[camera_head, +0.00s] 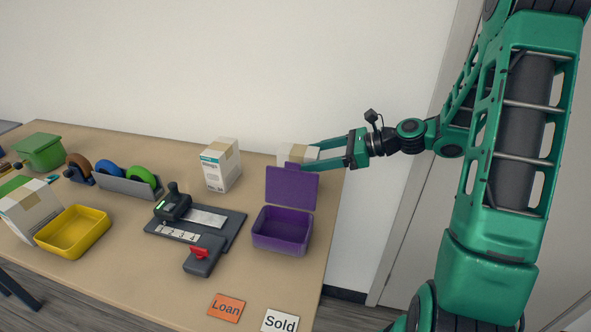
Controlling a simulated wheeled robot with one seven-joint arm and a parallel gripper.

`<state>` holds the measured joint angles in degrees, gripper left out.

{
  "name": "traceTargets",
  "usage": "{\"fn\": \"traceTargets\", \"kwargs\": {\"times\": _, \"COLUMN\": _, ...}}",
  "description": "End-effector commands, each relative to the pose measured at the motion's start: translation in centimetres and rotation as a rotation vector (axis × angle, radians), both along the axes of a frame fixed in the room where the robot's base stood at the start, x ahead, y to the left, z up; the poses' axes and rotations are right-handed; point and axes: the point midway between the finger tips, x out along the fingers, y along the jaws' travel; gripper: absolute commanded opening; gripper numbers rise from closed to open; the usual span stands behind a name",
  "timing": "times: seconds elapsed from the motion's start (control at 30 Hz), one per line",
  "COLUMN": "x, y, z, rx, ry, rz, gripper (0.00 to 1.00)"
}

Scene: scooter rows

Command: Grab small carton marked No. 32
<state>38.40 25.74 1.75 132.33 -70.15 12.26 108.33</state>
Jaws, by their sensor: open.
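A small white carton with a tan tape strip (290,152) stands at the back right of the table, partly hidden behind the raised purple lid and my gripper; no marking on it shows. My gripper (309,157) reaches in from the right with its jaws open, its fingertips at this carton. I cannot tell whether they touch it. A second white carton (217,169) stands left of it, with a teal band and small print too blurred to read surely. A larger-looking white carton (32,208) stands at the left edge.
An open purple box (281,234) sits just in front of the gripper. A dark device with a red lever (203,256), a yellow tray (73,235), tape rolls (140,177) and a green bin (40,150) stand further left. Loan (226,308) and Sold (280,321) cards lie in front.

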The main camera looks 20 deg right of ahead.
Motion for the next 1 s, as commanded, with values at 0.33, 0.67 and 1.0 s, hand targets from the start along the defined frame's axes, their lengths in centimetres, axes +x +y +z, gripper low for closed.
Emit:
{"fn": "traceTargets", "kwargs": {"times": 0.33, "x": 2.3, "y": 3.1, "z": -1.6, "rx": -0.002, "ry": 0.001, "rz": 0.004, "gripper": 0.69}}
{"fn": "traceTargets", "kwargs": {"times": 0.67, "x": 2.9, "y": 3.9, "z": -2.0, "rx": -0.001, "ry": 0.000, "rz": 0.000, "gripper": 0.69}}
{"fn": "traceTargets", "kwargs": {"times": 1.0, "x": 2.9, "y": 3.9, "z": -2.0, "rx": -0.002, "ry": -0.001, "rz": 0.001, "gripper": 0.19}}
